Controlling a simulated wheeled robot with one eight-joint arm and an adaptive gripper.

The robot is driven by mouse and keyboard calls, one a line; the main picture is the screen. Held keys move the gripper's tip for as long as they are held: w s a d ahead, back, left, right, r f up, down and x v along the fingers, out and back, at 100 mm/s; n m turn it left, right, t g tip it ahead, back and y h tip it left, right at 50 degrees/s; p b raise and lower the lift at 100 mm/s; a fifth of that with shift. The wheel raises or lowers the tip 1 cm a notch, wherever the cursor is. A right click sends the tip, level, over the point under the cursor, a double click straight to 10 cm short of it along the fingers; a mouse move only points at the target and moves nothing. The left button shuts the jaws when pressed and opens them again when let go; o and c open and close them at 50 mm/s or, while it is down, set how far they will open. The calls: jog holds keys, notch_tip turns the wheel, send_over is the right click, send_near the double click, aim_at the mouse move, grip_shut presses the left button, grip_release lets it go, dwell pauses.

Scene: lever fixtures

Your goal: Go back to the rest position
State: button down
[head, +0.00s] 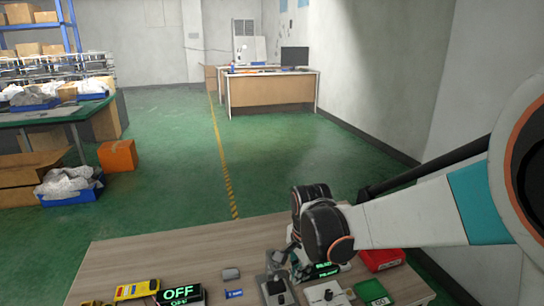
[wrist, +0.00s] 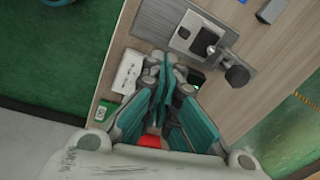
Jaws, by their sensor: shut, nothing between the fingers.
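My gripper (head: 297,262) hangs over the wooden table (head: 130,255) at the lower right of the head view, partly hidden by my wrist. In the wrist view its teal fingers (wrist: 163,100) are shut with nothing between them. A lever fixture with a grey plate and black knob (head: 277,290) stands on the table just in front of the gripper. It also shows in the wrist view (wrist: 200,38), apart from the fingers. A white fixture (head: 326,294) stands to its right. A display with green lettering (head: 327,269) is partly hidden behind the gripper.
A red box (head: 381,260) and a green-and-white box (head: 371,292) lie at the table's right. An OFF sign (head: 180,294), a yellow meter (head: 137,289) and a small grey object (head: 231,273) lie to the left. Open green floor lies beyond the table.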

jog(key=s+d+r+n+t, duration=0.3)
jog(key=s+d+r+n, duration=0.2)
jog(key=s, duration=0.4)
jog(key=s+d+r+n+t, duration=0.2)
jog(key=s+d+r+n, duration=0.4)
jog(key=s, duration=0.3)
jog(key=shift+d+r+n+t, duration=0.25)
jog(key=shift+d+n+t, duration=0.15)
jog(key=shift+d+n, duration=0.3)
